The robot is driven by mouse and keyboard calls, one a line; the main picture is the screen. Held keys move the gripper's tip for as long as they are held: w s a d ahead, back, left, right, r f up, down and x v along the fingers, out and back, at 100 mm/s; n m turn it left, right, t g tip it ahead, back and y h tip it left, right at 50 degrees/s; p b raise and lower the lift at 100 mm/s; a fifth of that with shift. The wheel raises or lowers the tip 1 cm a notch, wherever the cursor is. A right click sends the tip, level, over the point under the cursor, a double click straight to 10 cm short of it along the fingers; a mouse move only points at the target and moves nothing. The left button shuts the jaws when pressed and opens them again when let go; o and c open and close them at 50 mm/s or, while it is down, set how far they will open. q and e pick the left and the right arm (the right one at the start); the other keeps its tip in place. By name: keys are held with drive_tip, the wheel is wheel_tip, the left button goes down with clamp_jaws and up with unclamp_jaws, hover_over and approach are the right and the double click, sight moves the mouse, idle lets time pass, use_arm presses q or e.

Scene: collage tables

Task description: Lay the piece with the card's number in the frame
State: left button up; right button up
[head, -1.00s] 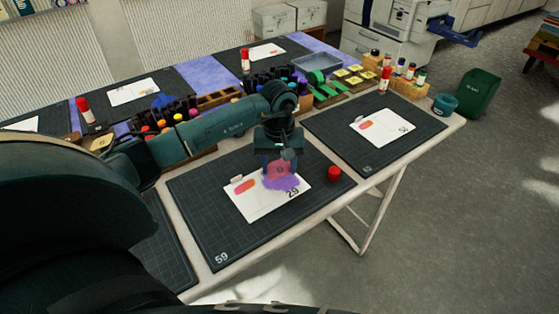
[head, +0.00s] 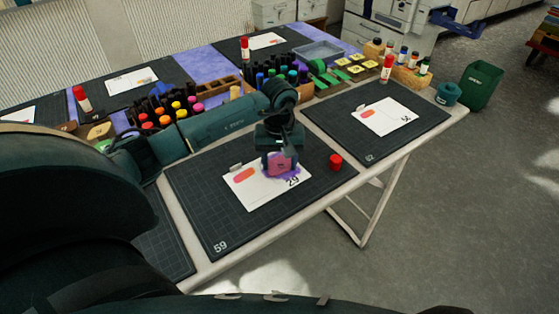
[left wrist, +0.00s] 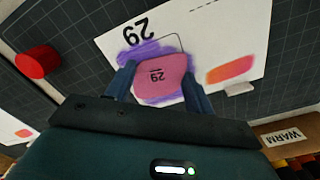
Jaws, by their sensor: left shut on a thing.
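A white card (head: 240,193) marked 29 lies on the dark cutting mat (head: 225,222) marked 59. It also shows in the left wrist view (left wrist: 205,35), with an orange-pink smear, a purple patch and a thin drawn frame outline. My left gripper (head: 280,168) is over the card's far right part. In the left wrist view its two fingers (left wrist: 160,85) are shut on a pink piece (left wrist: 161,73) marked 29. The piece is over the purple patch and overlaps part of the outline; I cannot tell whether it touches the card. My right gripper is not in view.
A red cap (head: 336,161) stands on the mat right of the card. A second mat (head: 420,106) with another card (head: 384,117) lies to the right. Marker racks (head: 165,112) stand behind my left arm. A green bin (head: 482,86) stands beyond the table's right end.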

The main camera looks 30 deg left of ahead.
use_arm(q)
drive_tip(key=o, duration=0.7)
drive_tip(key=shift+o, duration=0.2)
wheel_tip(320, 180, up, 13)
idle(0.6)
